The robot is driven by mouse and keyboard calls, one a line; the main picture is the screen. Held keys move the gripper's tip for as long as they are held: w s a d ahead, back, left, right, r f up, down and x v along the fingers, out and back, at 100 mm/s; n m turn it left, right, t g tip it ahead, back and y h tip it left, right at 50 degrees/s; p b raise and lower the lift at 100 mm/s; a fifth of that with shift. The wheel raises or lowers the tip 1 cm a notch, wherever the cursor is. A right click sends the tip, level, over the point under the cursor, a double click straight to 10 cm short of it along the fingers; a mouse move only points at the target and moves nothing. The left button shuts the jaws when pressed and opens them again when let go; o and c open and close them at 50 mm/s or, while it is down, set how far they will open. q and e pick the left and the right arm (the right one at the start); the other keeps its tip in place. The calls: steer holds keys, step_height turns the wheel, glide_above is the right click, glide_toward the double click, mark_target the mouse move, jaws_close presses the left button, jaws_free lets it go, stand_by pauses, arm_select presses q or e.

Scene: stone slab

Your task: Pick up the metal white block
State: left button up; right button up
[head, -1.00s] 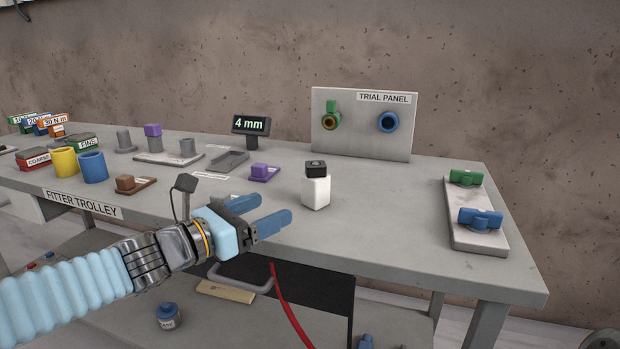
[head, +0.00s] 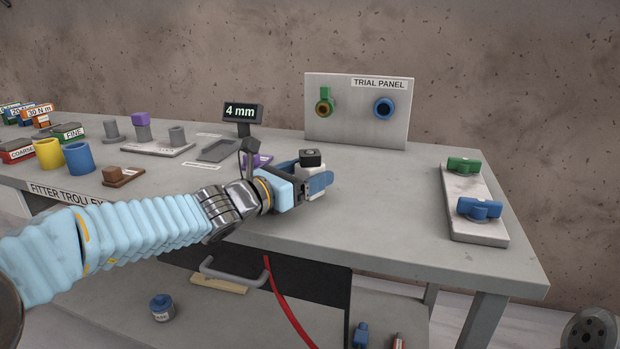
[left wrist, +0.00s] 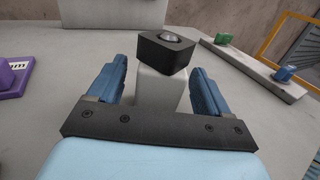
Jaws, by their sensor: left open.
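The white block (head: 310,173) stands upright on the grey trolley top, with a black square cap (head: 310,157) on it that has a round metal piece in its top. My left gripper (head: 316,181) is open around the block, one blue finger on each side. In the left wrist view the white block (left wrist: 160,92) stands between the two fingers of the gripper (left wrist: 160,85), with gaps visible at its sides. The black cap (left wrist: 164,54) sits above finger level. The near finger hides part of the block in the head view. My right gripper is not in view.
The trial panel (head: 345,120) stands behind the block. A plate with green and blue handles (head: 468,218) lies to the right. A purple piece (head: 258,161) is close by on the left, partly hidden by my arm. The top right of the block is clear.

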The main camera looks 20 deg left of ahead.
arm_select(q)
steer(key=shift+w+d, duration=0.25)
steer(key=shift+w, duration=0.3)
steer(key=c, duration=1.2)
steer(key=shift+r, duration=0.1)
